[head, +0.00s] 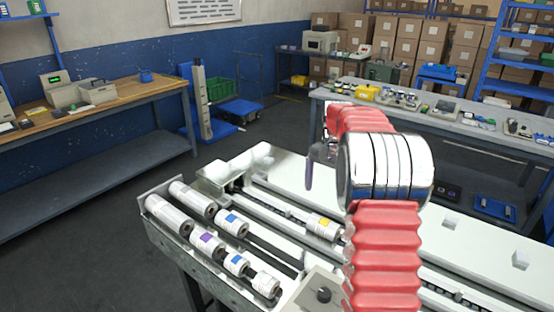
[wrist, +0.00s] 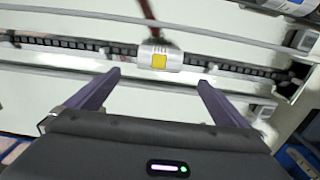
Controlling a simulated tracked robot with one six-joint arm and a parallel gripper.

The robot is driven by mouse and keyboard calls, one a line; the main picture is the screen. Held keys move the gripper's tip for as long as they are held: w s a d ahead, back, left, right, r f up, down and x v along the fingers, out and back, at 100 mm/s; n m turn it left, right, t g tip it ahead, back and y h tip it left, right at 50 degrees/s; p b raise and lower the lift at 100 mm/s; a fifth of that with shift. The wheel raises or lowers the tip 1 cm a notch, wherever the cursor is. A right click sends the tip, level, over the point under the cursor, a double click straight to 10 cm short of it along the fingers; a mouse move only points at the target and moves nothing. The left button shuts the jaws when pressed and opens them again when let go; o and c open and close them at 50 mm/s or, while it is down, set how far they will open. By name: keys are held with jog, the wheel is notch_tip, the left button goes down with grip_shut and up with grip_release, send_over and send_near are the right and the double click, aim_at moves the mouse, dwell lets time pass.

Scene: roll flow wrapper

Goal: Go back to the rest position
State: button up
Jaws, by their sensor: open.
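My gripper (wrist: 157,84) is open and empty in the wrist view, its two dark purple fingers spread apart over the wrapper machine. A white roll with a yellow label (wrist: 158,58) lies on the machine's chain track (wrist: 85,45), beyond the fingertips and apart from them. The same yellow-labelled roll (head: 324,226) shows in the head view, on the track left of my red arm.
A metal tray (head: 160,229) at the machine's left end holds several rolls with blue, purple or plain labels. A dark knob (head: 323,295) sits on a panel at the front. A workbench (head: 130,98) stands left, and a grey table (head: 460,117) with small goods stands behind.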

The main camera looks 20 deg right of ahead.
jog(key=shift+w, duration=0.1)
jog(key=s+a+r+n+t, duration=0.2)
jog(key=s+a+r+n, duration=0.2)
jog(key=s+a, duration=1)
jog(key=s+a+r+n+t, duration=0.3)
jog(key=s+a+n, duration=0.5)
jog(key=s+a, duration=0.7)
jog(key=shift+s+r+t, duration=0.3)
jog(key=shift+s+r, duration=0.1)
jog(key=shift+r, duration=0.05)
jog(key=shift+d, duration=0.15)
dwell(0.4)
